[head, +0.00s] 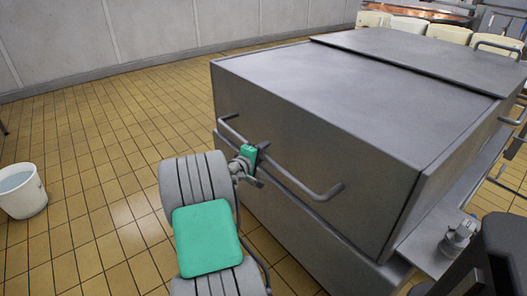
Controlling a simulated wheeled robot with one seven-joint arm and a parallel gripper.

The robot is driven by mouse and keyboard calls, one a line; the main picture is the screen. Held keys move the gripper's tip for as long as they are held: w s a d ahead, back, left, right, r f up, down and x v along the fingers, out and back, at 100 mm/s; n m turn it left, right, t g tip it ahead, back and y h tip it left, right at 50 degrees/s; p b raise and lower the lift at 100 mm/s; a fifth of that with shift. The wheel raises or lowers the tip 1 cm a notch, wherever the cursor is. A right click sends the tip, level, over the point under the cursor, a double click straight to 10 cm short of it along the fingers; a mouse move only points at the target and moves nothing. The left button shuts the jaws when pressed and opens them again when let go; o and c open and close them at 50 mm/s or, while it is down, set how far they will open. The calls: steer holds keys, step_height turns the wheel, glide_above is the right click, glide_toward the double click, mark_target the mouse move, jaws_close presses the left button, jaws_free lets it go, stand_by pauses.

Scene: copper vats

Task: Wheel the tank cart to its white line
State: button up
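The tank cart (320,150) is a large grey metal box with a lid, filling the middle and right of the head view. A bar handle (310,188) sticks out from its near end face. My gripper (256,162) is at the left part of this handle, with its green part over the bar. The fingers are small and partly hidden, so I cannot tell whether they are closed around the bar. The cart's wheels are hidden. No white line shows on the visible floor.
A white bucket (22,190) stands on the yellow tiled floor (100,150) at the left. The floor between it and the cart is clear. A pale wall (120,35) runs along the back. Several cream-coloured containers (410,26) are behind the cart at the upper right.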

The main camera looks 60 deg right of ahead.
jaws_close()
steer(key=shift+w, duration=0.1)
stand_by(0.9)
